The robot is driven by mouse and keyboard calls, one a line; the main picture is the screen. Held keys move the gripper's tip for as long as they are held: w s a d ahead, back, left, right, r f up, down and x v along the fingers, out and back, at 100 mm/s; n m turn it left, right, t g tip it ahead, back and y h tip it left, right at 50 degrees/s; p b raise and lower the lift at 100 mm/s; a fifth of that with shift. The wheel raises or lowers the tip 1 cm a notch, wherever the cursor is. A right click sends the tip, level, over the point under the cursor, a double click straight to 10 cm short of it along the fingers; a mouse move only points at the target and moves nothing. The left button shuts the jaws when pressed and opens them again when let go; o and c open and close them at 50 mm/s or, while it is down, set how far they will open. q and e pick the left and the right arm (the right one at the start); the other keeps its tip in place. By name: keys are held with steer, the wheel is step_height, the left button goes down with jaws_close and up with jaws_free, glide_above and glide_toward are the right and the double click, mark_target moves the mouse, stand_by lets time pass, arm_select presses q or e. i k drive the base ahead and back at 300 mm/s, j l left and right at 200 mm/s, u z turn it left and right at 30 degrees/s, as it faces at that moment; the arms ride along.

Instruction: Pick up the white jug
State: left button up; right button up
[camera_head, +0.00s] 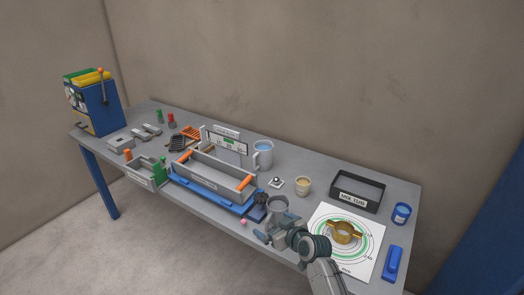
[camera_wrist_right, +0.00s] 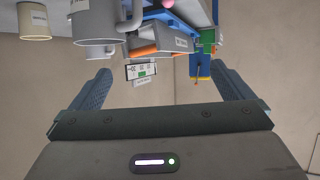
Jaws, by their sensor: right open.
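The white jug (camera_head: 263,153) stands upright at the back of the bench, its handle on the left and blue contents inside. A grey mug (camera_head: 278,204) stands nearer the front edge. My right gripper (camera_head: 270,233) is open and empty at the front edge, close to the grey mug and apart from the white jug. In the right wrist view the scene is upside down; the open fingers (camera_wrist_right: 160,82) have nothing between them. A pale vessel with a handle (camera_wrist_right: 95,22) shows there at the top; I cannot tell which one it is. My left gripper is out of view.
A grey tray with orange handles (camera_head: 212,175) lies left of the grey mug. A scale sign (camera_head: 228,144) stands left of the white jug.

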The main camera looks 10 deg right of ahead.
mark_target(262, 159)
steer(key=i+l, duration=0.2)
steer(key=i, duration=0.3)
steer(key=i+l, duration=0.2)
steer(key=i, duration=0.3)
steer(key=i+l, duration=0.2)
steer(key=i, duration=0.3)
